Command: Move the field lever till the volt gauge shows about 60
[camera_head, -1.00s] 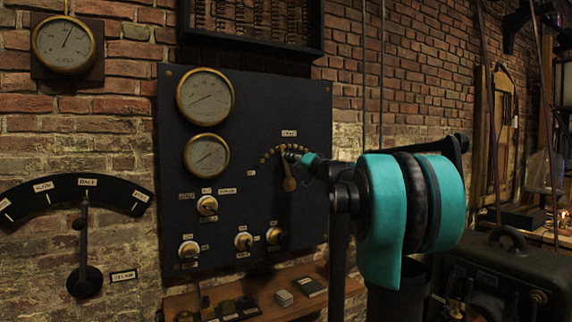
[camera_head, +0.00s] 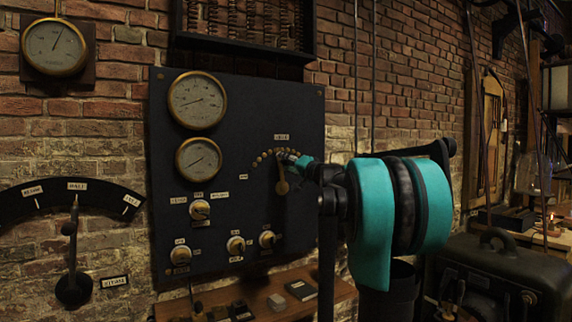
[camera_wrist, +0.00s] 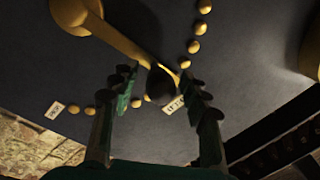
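The field lever (camera_head: 282,184) is a brass arm on the dark panel, below an arc of brass studs. It points roughly upward in the head view. In the wrist view the brass lever (camera_wrist: 122,35) ends in a dark knob (camera_wrist: 160,84) between the fingers of my gripper (camera_wrist: 159,88). The fingers stand apart on either side of the knob, with small gaps visible. In the head view my gripper (camera_head: 292,158) is at the lever's top and partly hides it. Two round brass gauges, an upper (camera_head: 197,100) and a lower (camera_head: 199,159), sit left of the lever. Their numbers are unreadable.
Several knobs, including one at left (camera_head: 200,210), are on the panel (camera_head: 240,120) below the gauges. A wooden shelf (camera_head: 330,292) with small items runs underneath. A separate gauge (camera_head: 55,47) and a large wall lever (camera_head: 73,250) are at the left.

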